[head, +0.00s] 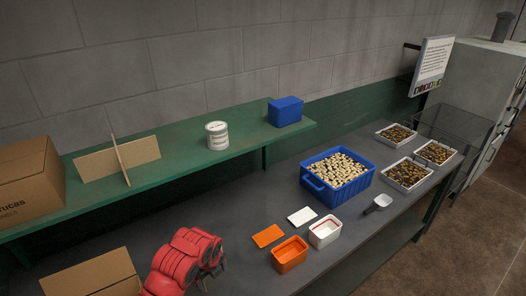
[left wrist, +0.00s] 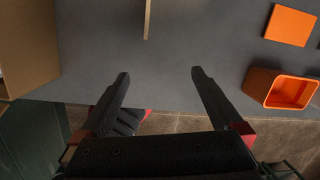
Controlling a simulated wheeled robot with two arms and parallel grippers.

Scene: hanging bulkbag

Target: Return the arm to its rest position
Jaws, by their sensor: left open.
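My left arm, red, comes in at the lower left of the head view, with its left gripper (head: 213,277) low over the front of the grey bench. In the left wrist view the left gripper (left wrist: 161,73) has its two black fingers wide apart with nothing between them. Below the fingers are bare grey bench top and its front edge. My right gripper is not seen clearly in either view.
The orange box (head: 289,254) stands right of my gripper, beside an orange card (head: 268,236), a white box (head: 325,231) and a white card (head: 301,216). A blue crate (head: 338,178) is behind. A cardboard box (head: 92,276) is to the left. A green shelf (head: 185,152) runs above.

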